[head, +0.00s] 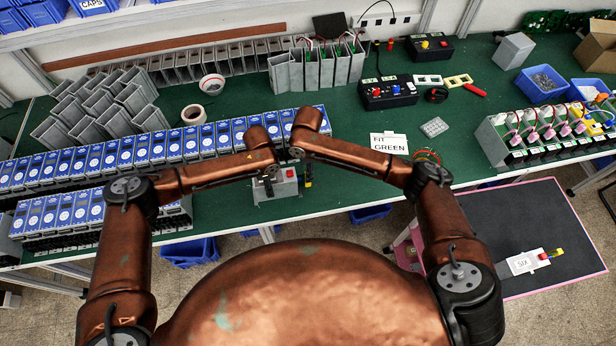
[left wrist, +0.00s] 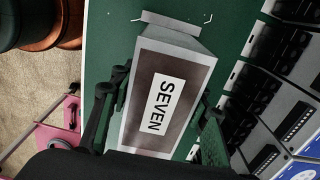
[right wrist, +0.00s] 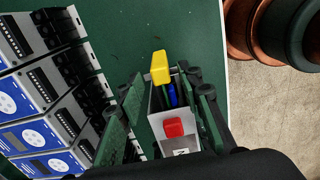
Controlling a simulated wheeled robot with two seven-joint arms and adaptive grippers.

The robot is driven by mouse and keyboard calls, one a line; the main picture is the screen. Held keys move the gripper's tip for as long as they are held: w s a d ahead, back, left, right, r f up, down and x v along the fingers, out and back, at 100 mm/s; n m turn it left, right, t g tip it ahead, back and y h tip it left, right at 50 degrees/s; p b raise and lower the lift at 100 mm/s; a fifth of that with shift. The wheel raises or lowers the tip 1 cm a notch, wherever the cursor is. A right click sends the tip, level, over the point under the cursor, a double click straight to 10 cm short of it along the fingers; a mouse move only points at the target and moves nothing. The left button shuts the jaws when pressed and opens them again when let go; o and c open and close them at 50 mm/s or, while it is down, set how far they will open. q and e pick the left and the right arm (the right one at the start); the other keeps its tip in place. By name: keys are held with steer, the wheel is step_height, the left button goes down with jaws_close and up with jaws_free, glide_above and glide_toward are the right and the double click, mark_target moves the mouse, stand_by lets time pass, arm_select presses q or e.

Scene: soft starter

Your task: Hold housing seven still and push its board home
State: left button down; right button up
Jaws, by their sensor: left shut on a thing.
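Housing seven (head: 275,190) is a grey box near the table's front edge, between my two arms. In the left wrist view its white SEVEN label (left wrist: 161,104) faces the camera. My left gripper (left wrist: 160,95) is shut on the housing, one finger along each side. My right gripper (right wrist: 163,105) is open, its green-padded fingers apart on both sides of the housing's end. Between them show a red block (right wrist: 173,127), a yellow block (right wrist: 160,68) and a blue part (right wrist: 172,95). The board itself is not clearly visible, and how deep it sits cannot be told.
Rows of blue-fronted units (head: 130,155) stand close left of the housing. A FIT GREEN card (head: 389,143) and a clear tray (head: 434,127) lie to the right. A dark mat (head: 540,225) holds a housing marked SIX (head: 524,262).

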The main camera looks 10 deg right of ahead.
steer(key=shift+r, duration=2.2)
steer(key=shift+c, duration=0.3)
